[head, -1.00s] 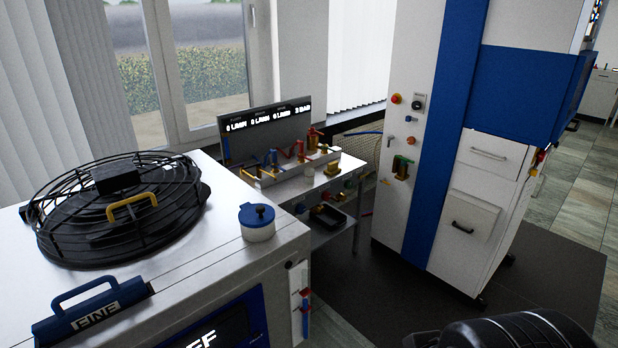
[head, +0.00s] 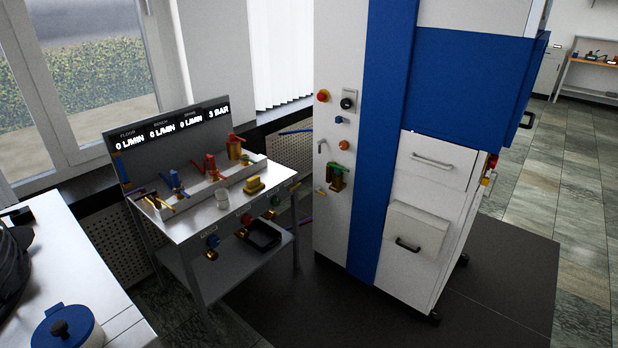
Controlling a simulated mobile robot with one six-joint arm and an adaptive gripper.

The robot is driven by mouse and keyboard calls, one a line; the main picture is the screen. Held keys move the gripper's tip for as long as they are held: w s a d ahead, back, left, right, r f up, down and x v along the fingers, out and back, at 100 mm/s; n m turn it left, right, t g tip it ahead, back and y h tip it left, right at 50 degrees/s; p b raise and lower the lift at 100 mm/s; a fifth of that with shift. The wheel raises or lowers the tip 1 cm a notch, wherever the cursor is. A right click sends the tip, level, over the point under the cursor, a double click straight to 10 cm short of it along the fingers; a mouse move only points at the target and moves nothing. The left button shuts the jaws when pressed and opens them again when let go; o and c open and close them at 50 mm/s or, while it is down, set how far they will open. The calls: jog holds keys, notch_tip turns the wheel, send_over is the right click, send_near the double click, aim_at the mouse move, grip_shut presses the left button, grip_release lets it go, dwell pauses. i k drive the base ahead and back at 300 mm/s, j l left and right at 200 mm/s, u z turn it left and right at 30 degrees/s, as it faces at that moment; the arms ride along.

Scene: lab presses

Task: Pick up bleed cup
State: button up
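A display panel (head: 175,140) stands behind the valves. A black tray (head: 263,236) sits below the bench top. A tall white and blue cabinet (head: 335,230) stands to the right on a dark mat (head: 500,275). A blue-lidded pot (head: 66,328) is at lower left.

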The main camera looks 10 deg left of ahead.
aim_at(221, 194)
jog(key=i+l+u, duration=0.2)
jog(key=i, duration=0.2)
jog(key=i+l+u, duration=0.2)
jog(key=i, duration=0.2)
jog(key=i+l+u, duration=0.2)
jog(key=i, duration=0.15)
jog(key=i+j+u, duration=0.7)
jog(key=i+u, duration=0.7)
jog(key=i+j, duration=0.05)
